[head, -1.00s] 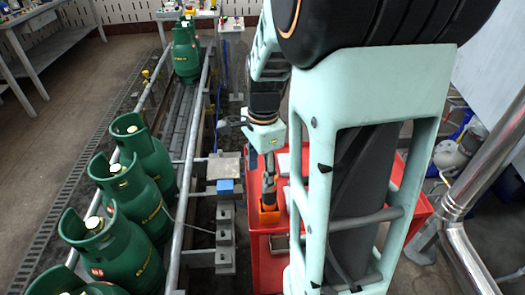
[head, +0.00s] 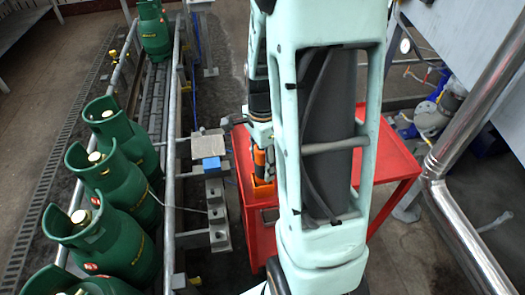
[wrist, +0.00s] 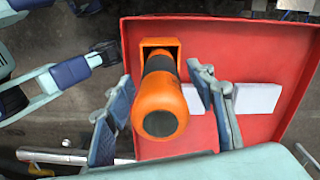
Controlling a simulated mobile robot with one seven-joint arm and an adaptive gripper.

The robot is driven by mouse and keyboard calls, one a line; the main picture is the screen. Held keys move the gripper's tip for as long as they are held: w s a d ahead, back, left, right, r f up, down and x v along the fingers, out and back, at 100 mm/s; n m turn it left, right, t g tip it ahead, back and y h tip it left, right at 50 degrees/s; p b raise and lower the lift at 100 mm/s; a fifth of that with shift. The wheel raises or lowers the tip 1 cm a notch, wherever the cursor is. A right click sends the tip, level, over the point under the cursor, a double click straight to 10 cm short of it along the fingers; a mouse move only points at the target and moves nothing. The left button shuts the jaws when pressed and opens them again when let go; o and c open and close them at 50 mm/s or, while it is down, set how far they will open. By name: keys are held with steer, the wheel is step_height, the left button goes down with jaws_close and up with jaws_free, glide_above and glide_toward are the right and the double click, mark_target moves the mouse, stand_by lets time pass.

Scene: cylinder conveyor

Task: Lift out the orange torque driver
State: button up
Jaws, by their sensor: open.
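The orange torque driver (wrist: 160,103) stands in an orange square holder (wrist: 160,43) on the red cart, its rounded orange end facing the wrist camera and a black band below it. My gripper (wrist: 162,88) is open, one finger on each side of the driver; I cannot tell whether either touches it. In the head view the driver (head: 259,158) shows as a small orange piece above its holder (head: 263,189), beside my arm, which hides much of the gripper and cart.
The red cart (head: 388,172) extends right, behind my arm. White flat pieces (wrist: 257,98) lie on the cart top (wrist: 225,35). Left are the conveyor rail (head: 168,205) and several green cylinders (head: 120,235). A silver pipe (head: 445,195) stands at right.

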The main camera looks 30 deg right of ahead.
mark_target(260, 158)
steer(key=shift+f, duration=1.15)
jaws_close()
steer(key=c, duration=0.7)
jaws_free()
steer(key=c, duration=0.7)
steer(key=shift+o, duration=0.2)
steer(key=shift+w+r+p, duration=0.1)
steer(key=shift+r+p, duration=2.95)
steer(key=shift+r, duration=0.75)
